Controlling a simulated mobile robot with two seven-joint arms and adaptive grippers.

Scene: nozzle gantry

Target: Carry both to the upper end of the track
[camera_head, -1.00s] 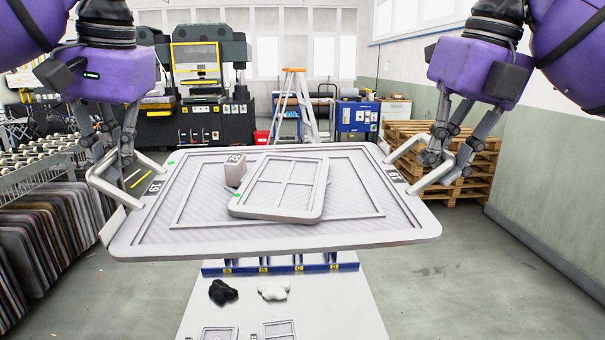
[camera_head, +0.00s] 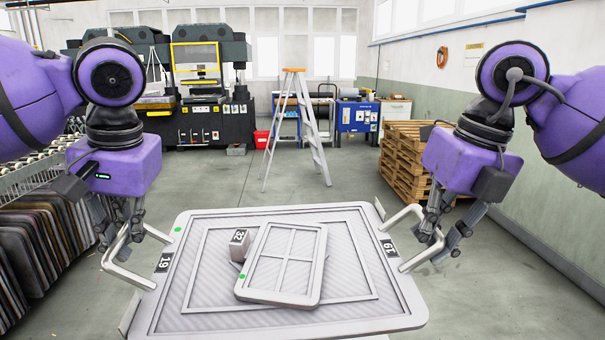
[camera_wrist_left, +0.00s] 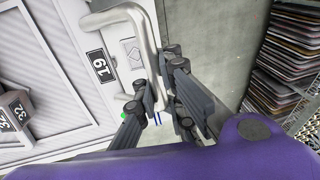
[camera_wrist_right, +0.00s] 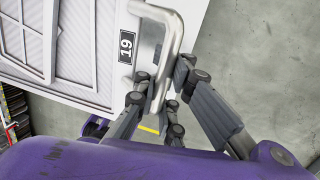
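A large grey tray (camera_head: 190,312) with a handle on each side and number labels 19 is level or nearly so in front of me. On it lie a small block (camera_head: 239,245) labelled 32 and a smaller framed panel (camera_head: 285,262), side by side. My left gripper (camera_head: 128,228) has its fingers around the left handle (camera_wrist_left: 148,45), also seen in the left wrist view. My right gripper (camera_head: 434,232) has its fingers around the right handle (camera_wrist_right: 176,40). Both look closed on the bars. The tray hides what is beneath it.
A stepladder (camera_head: 296,120) stands in the middle distance, with open floor before it. Wooden pallets (camera_head: 405,155) are stacked at the right by the wall. A rack of upright panels (camera_head: 40,245) stands at the left. A blue cabinet (camera_head: 357,117) is behind.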

